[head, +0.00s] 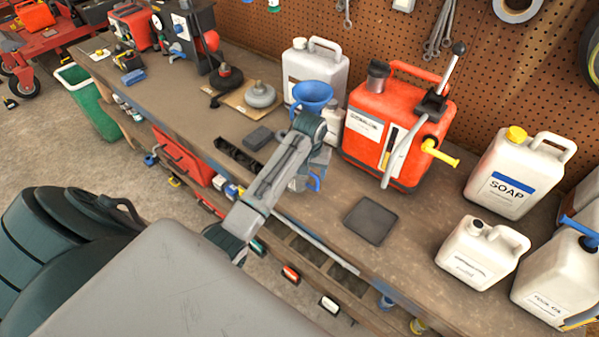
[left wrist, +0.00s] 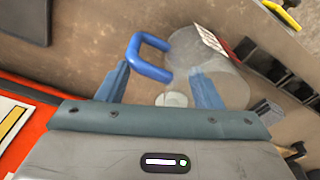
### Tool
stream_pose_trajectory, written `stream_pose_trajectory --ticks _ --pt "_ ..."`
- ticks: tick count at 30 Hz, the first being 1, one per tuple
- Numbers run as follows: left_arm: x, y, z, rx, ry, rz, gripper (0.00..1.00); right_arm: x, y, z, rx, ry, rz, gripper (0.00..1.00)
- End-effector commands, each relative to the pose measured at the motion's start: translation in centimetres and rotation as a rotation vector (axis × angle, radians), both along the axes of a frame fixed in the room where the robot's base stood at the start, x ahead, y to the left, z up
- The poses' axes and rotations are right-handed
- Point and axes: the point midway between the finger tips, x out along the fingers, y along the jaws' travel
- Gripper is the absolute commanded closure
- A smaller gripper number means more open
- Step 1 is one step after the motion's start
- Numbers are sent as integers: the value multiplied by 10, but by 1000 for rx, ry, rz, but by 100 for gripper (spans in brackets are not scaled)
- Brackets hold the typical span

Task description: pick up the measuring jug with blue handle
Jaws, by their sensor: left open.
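The measuring jug is clear, with a blue handle. In the left wrist view the jug (left wrist: 206,62) lies beyond the fingertips, with its handle (left wrist: 148,58) to its left. In the head view my left arm hides most of the jug; its blue handle (head: 314,182) shows just below the gripper. My left gripper (head: 316,158) is open and above the bench at the jug. In the wrist view its two fingers (left wrist: 162,82) are spread, one overlapping the jug's body and one left of the handle. Contact cannot be told. My right gripper is not in view.
A red fuel can (head: 375,130) with a pump stands close right of the gripper. A blue funnel (head: 312,95) and white jug (head: 322,68) are behind. A dark pad (head: 370,221) lies on the bench (head: 335,212) at right. Soap jug (head: 510,180) stands farther right.

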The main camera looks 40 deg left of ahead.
Motion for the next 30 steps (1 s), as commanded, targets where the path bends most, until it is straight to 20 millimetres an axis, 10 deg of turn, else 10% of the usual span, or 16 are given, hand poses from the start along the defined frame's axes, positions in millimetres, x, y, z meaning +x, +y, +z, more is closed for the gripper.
stream_pose_trajectory --ticks 15,24,30 --pt "5 1 -33 0 -1 -1 40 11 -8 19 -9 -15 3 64" --pt "5 1 -33 0 -1 0 97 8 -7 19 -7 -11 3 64" --pt "5 1 -33 0 -1 0 100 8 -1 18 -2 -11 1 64"
